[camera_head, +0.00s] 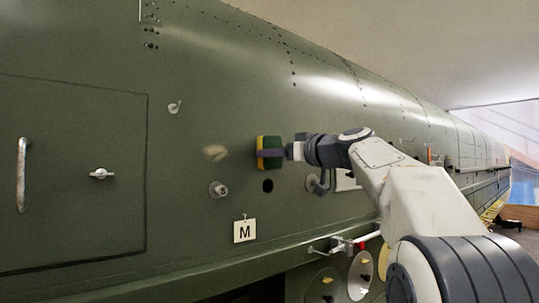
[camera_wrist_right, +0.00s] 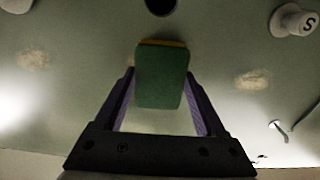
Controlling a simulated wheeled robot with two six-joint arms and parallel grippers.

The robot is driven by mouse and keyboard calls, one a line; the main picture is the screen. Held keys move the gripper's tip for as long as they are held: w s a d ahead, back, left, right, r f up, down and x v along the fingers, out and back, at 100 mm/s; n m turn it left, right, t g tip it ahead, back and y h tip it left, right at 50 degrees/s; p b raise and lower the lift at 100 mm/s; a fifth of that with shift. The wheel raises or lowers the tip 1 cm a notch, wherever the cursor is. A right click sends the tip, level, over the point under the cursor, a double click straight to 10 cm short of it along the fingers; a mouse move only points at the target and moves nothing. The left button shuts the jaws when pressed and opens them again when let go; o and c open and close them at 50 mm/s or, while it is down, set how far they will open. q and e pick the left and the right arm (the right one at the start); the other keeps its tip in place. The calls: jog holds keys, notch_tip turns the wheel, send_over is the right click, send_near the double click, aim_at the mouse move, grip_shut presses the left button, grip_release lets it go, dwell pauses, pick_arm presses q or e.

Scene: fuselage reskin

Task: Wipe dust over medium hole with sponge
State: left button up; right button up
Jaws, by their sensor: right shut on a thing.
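My right gripper (camera_head: 280,153) is shut on a sponge (camera_head: 268,152) with a green and a yellow layer, held in front of the green fuselage wall. In the right wrist view the sponge (camera_wrist_right: 162,78) sits between the fingers (camera_wrist_right: 160,98). A round dark hole (camera_head: 267,186) is just below the sponge in the head view; it also shows at the top edge of the wrist view (camera_wrist_right: 160,5). A pale dust patch (camera_head: 214,152) lies left of the sponge. The wrist view shows dust patches on the left (camera_wrist_right: 32,60) and right (camera_wrist_right: 252,79). Whether the sponge touches the wall is unclear. My left gripper is not in view.
A card marked M (camera_head: 244,230) hangs below the hole. A round plug (camera_head: 218,189) sticks out left of the hole. The wrist view shows a plug marked S (camera_wrist_right: 295,20) and a small hook (camera_wrist_right: 278,127). A panel with a handle (camera_head: 22,175) is at far left.

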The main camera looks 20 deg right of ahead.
jog(key=shift+w+d, duration=0.85)
jog(key=shift+d, duration=1.25)
jog(key=s+a+b, duration=0.2)
jog(key=a+b, duration=0.1)
jog(key=a, duration=0.4)
jog(key=shift+s+b, duration=0.3)
jog(key=shift+b+v, duration=1.55)
jog(key=shift+v, duration=1.4)
